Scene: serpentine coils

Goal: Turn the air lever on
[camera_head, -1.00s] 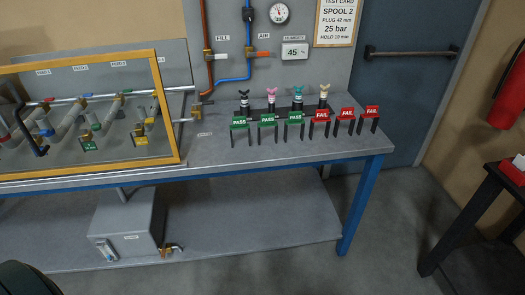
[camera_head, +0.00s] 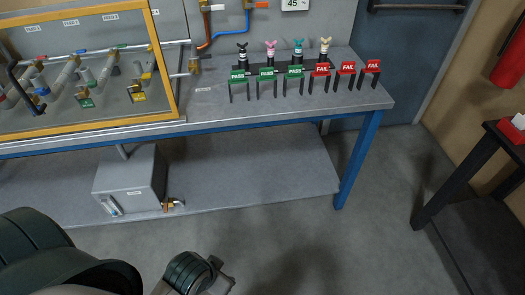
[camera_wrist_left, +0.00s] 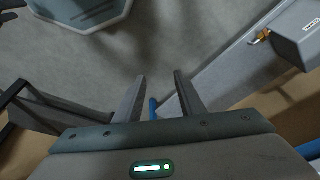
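The air lever (camera_head: 261,5) is a small orange handle on the blue pipe, at the top edge of the head view. It points sideways to the right; its label is out of frame. The white fill lever (camera_head: 216,7) is to its left on the copper pipe. My left arm comes in at the bottom left of the head view, far below and in front of the lever. In the left wrist view my left gripper (camera_wrist_left: 157,95) has its two fingers apart with nothing between them. My right gripper is not in view.
The bench (camera_head: 225,110) carries a yellow-framed screen (camera_head: 178,75) at left, coloured plugs in a rack, and several green PASS and red FAIL tags. A grey box (camera_head: 130,182) with a brass tap sits on the lower shelf. A dark side table (camera_head: 470,165) stands right. Floor before the bench is open.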

